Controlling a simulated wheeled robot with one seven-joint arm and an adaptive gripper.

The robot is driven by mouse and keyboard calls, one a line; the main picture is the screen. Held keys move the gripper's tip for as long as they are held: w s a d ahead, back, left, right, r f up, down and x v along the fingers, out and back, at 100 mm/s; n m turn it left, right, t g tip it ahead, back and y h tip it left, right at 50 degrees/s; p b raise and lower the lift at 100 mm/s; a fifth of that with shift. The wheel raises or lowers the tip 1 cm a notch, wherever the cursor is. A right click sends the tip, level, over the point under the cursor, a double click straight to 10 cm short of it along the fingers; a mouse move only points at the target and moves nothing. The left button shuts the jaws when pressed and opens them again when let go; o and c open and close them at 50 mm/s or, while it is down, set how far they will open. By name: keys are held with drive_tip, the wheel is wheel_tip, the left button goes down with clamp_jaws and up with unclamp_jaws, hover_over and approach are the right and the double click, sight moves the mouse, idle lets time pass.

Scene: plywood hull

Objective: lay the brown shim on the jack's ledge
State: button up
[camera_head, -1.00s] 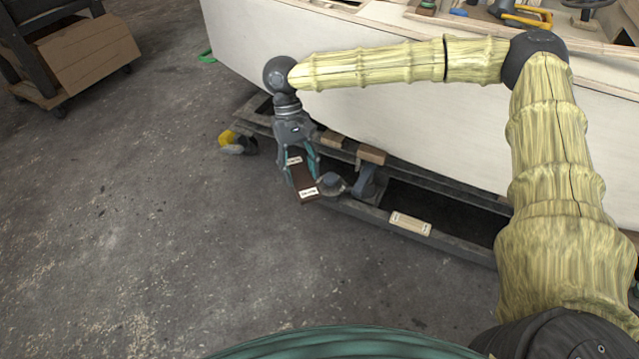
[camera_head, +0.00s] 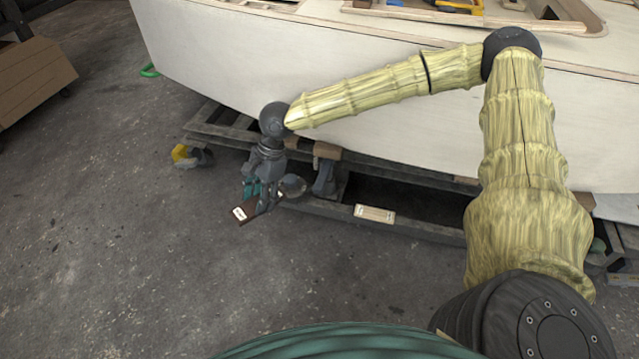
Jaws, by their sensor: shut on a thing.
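My gripper (camera_head: 260,200) is shut on the brown shim (camera_head: 246,212), a dark brown flat piece with a white label. It holds the shim just left of a round grey part (camera_head: 293,186), which looks like the jack's ledge, low by the hull's cradle. The shim sticks out toward the lower left of my gripper, apart from the round part as far as I can see. My fingers hide part of the shim. A grey upright bracket (camera_head: 326,178) stands right of the round part.
The dark cradle frame (camera_head: 420,232) runs under the white hull (camera_head: 400,120). A pale labelled block (camera_head: 374,214) lies on its front rail. A yellow and black object (camera_head: 192,156) lies at the left. The floor (camera_head: 110,230) in front is clear.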

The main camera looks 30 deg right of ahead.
drive_tip(key=m, duration=0.2)
drive_tip(key=d+f+m+t, duration=0.1)
drive_tip(key=m, duration=0.1)
drive_tip(key=f+m+t, duration=0.1)
drive_tip(key=m, duration=0.1)
drive_tip(key=shift+s+d+f+m, duration=0.1)
drive_tip(key=shift+d+f+m, duration=0.15)
drive_tip(key=shift+d+m, duration=0.05)
drive_tip(key=m+t, duration=0.1)
drive_tip(key=m, duration=0.1)
drive_tip(key=d+f+m+h, duration=0.1)
drive_tip(key=m, duration=0.1)
drive_tip(key=shift+s+d+f+t+h, duration=0.1)
drive_tip(key=shift+d+f+t+h, duration=0.1)
drive_tip(key=shift+t+h, duration=0.15)
drive_tip(key=d+f+m+h, duration=0.1)
drive_tip(key=m, duration=0.3)
drive_tip(key=m+h+b, duration=0.5)
drive_tip(key=m+h, duration=0.1)
drive_tip(key=m, duration=0.9)
hover_over(321, 181)
drive_tip(key=s+a, duration=0.1)
wheel_tip(321, 181, down, 4)
drive_tip(key=shift+a+r+y, duration=0.1)
drive_tip(key=shift+y, duration=0.15)
drive_tip(key=shift+w, duration=0.1)
drive_tip(key=shift+f+b, duration=0.85)
drive_tip(key=shift+f, duration=1.05)
drive_tip(key=o, duration=1)
drive_tip(key=shift+r, duration=0.1)
